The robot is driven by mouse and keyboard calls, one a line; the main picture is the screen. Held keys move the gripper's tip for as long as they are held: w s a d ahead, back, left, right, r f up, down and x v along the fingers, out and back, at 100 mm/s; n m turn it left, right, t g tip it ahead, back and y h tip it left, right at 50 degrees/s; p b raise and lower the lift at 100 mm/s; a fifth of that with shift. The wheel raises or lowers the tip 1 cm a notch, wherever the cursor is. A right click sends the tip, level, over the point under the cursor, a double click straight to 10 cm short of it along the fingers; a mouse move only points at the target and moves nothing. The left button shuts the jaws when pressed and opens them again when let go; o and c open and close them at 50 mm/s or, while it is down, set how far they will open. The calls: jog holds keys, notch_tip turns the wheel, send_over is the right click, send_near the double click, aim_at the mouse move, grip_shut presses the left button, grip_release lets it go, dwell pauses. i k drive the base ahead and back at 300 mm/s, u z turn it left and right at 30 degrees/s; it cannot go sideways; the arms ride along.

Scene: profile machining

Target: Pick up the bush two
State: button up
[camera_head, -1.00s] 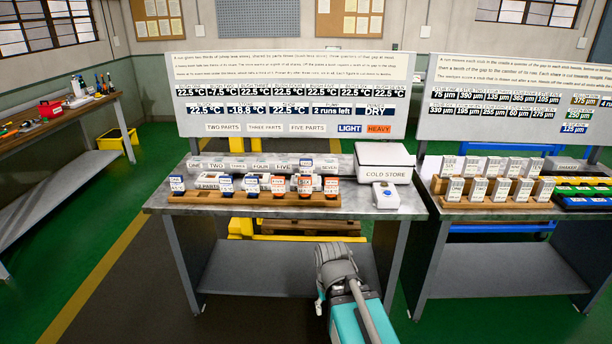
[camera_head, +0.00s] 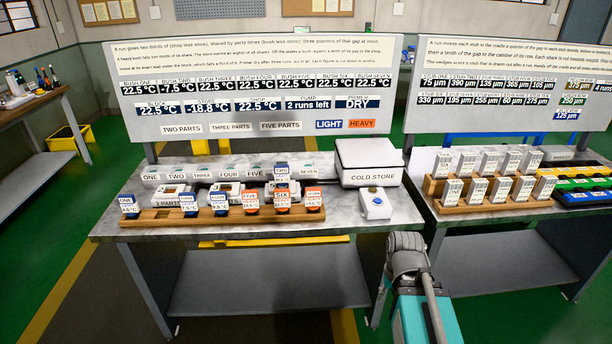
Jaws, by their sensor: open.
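A small blue-topped bush with a white label that appears to read TWO (camera_head: 281,173) stands towards the back of the left metal bench. It is just behind the bush marked SIX, at or on the white five-parts block; its lower part is hidden, so I cannot tell what it rests on. A wooden rack (camera_head: 165,222) in front holds several other labelled bushes, blue ones and orange ones, with a gap after bush ONE (camera_head: 129,205). My arm's teal and grey links show at the lower right, in front of the bench. No gripper fingers can be made out.
The cold store (camera_head: 368,163) and a small box with a blue button (camera_head: 376,204) stand at the bench's right end. White numbered holders line the back. Another bench (camera_head: 470,222) with racks of white blocks stands to the right. An information board (camera_head: 250,140) rises behind.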

aim_at(281, 171)
jog(key=z, duration=0.1)
jog(key=i, duration=1.1)
jog(key=u, duration=0.5)
